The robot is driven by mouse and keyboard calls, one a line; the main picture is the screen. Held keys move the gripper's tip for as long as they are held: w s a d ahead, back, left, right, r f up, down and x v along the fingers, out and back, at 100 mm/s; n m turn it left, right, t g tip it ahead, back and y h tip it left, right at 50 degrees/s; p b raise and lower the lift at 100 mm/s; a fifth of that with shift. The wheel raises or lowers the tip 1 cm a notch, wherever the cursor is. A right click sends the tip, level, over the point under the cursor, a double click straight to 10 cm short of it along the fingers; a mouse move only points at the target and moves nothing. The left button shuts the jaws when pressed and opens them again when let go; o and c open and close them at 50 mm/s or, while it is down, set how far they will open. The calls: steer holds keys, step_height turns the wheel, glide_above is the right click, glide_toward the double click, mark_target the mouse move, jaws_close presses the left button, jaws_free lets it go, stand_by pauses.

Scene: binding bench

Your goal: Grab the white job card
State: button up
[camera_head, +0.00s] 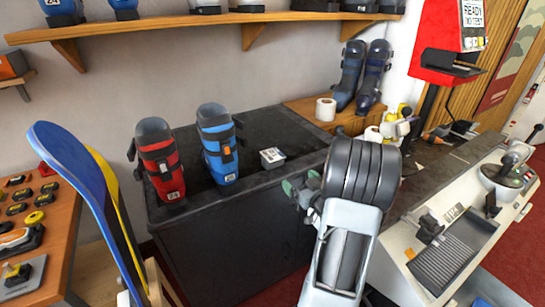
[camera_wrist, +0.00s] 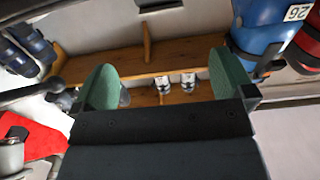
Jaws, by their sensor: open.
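A small white card with dark print (camera_head: 272,154) sits at a small grey block on the black bench top (camera_head: 262,118), right of the blue boot; it looks like the job card. I cannot make it out in the wrist view. My gripper (camera_head: 300,190) is near the bench's front right edge, to the right of and nearer than the card, and apart from it. In the wrist view my gripper (camera_wrist: 165,80) shows two green fingers spread wide with nothing between them. The arm hides part of the bench's right end.
A red boot (camera_head: 161,165) and a blue boot (camera_head: 218,148) stand upright left of the card. A paper roll (camera_head: 325,109) and dark boots stand on a wooden ledge behind. A shelf (camera_head: 190,30) runs above. Skis (camera_head: 75,170) stand at left.

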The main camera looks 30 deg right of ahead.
mark_target(278, 159)
steer(key=w, duration=0.4)
steer(key=w+p, duration=0.1)
steer(key=w, duration=0.3)
steer(key=w+p, duration=0.1)
steer(key=w, duration=0.4)
steer(key=shift+d, duration=0.3)
steer(key=shift+c, duration=0.5)
steer(key=c, duration=0.7)
